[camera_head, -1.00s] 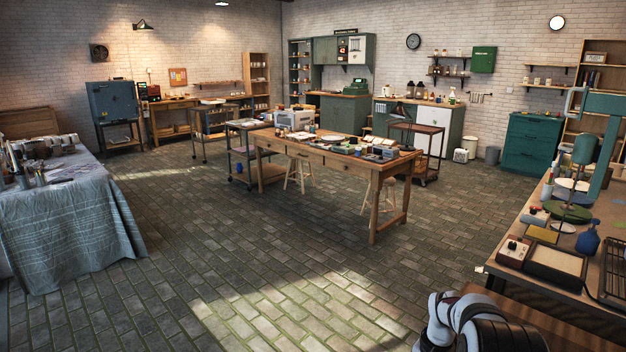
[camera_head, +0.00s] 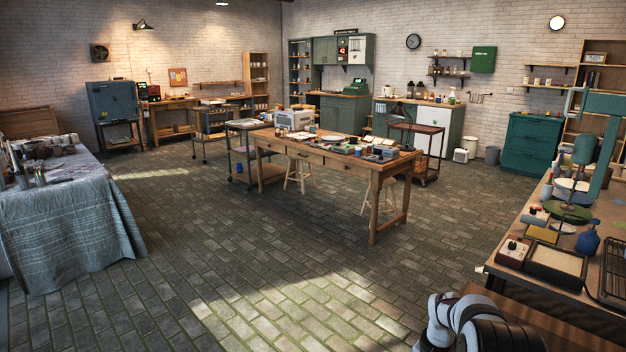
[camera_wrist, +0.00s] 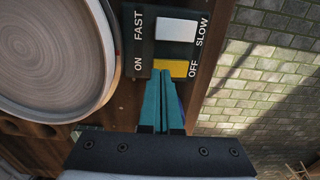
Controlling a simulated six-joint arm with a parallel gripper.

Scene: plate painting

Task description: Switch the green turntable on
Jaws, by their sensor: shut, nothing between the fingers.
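The green turntable (camera_head: 568,213) sits on the right-hand bench in the head view. The wrist view shows a round grey disc (camera_wrist: 55,48) with a pale rim; I cannot tell that it is the same turntable. Beside it is a black switch panel (camera_wrist: 145,18) marked FAST, SLOW, ON and OFF. A white switch (camera_wrist: 177,30) lies by SLOW and a yellow switch (camera_wrist: 170,68) close to OFF. My gripper (camera_wrist: 171,80) is shut and empty, its teal fingertips at the yellow switch's edge. I cannot tell whether they touch.
A blue bottle (camera_head: 588,241), a yellow pad (camera_head: 541,233), a shallow tray (camera_head: 556,263) and a wire rack (camera_head: 614,268) crowd the bench near the green turntable. In the wrist view, the brick floor (camera_wrist: 268,70) lies past the wooden edge right of the panel.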

